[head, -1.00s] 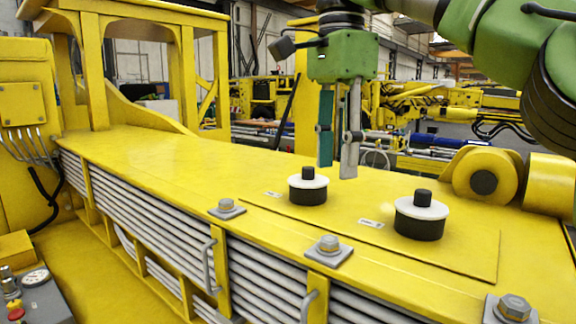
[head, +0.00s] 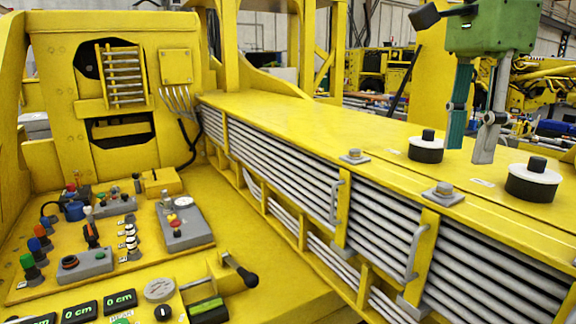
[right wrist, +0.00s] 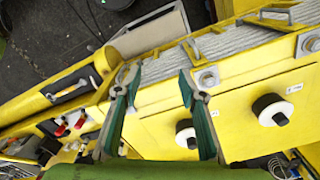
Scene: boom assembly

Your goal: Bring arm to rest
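My right gripper (head: 471,152), green with grey fingertips, points down at the upper right of the head view, in front of the yellow boom housing's top (head: 330,120). Its two fingers are apart with nothing between them. The right wrist view also shows the open fingers (right wrist: 160,80), with the yellow housing behind them. In the head view a black-and-white knob (head: 426,151) appears left of the fingers and a second knob (head: 533,182) to their right. I cannot tell how high the fingertips are above the housing. My left gripper is not in view.
A control panel (head: 20,290) with coloured buttons, levers and displays fills the lower left of the head view. Large bolts (head: 443,193) and grey handles (head: 417,250) sit along the housing's near edge. The left stretch of the housing top is clear.

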